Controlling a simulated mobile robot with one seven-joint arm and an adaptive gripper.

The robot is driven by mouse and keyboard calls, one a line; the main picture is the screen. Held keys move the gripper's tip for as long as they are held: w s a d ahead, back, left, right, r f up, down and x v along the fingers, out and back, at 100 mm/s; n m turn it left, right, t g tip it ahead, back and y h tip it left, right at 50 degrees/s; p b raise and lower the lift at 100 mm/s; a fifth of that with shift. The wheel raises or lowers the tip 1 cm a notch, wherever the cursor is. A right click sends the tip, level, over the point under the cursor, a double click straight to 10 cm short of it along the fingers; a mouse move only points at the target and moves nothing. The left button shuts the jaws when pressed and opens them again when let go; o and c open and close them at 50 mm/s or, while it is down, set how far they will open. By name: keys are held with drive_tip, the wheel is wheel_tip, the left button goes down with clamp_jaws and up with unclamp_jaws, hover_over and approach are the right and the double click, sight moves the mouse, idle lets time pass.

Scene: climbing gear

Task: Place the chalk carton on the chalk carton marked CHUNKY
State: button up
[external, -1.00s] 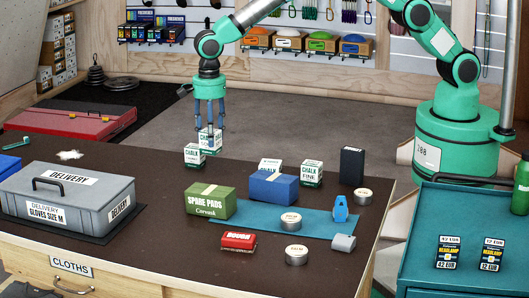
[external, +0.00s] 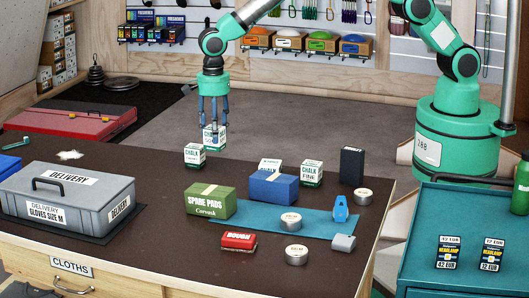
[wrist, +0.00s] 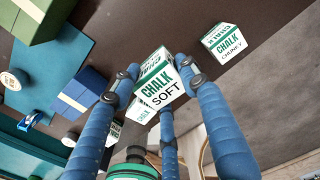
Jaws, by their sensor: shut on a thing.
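My gripper (external: 214,122) is shut on a white and green chalk carton (external: 214,138), which the wrist view shows is marked SOFT (wrist: 158,88). The fingers hold it upright above the table. The chalk carton marked CHUNKY (wrist: 228,43) stands at the upper right of the wrist view, apart from the held one. In the external view the CHUNKY carton (external: 194,156) stands on the table, to the left of and lower than the held carton; its top is clear.
A chalk carton marked FINE (external: 312,173) and another chalk carton (external: 268,164) stand to the right, the latter partly hidden by a blue box (external: 273,188). A green SPARE PADS box (external: 209,201) is in front. A grey delivery case (external: 70,195) is at left.

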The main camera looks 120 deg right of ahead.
drive_tip(key=s+d+r+p, duration=0.1)
drive_tip(key=s+d+p, duration=0.2)
drive_tip(key=s+p, duration=0.2)
drive_tip(key=s+d+r+n+p, duration=0.1)
drive_tip(key=s+d+p, duration=0.2)
drive_tip(key=s, duration=0.5)
drive_tip(key=shift+d+p, duration=0.3)
drive_tip(key=shift+p, duration=0.55)
drive_tip(key=shift+w+r, duration=0.1)
drive_tip(key=shift+w, duration=0.05)
approach(195, 146)
drive_tip(key=shift+d+p, duration=0.1)
drive_tip(key=shift+p, duration=0.3)
drive_tip(key=shift+f, duration=1.8)
drive_tip(key=shift+f, duration=0.15)
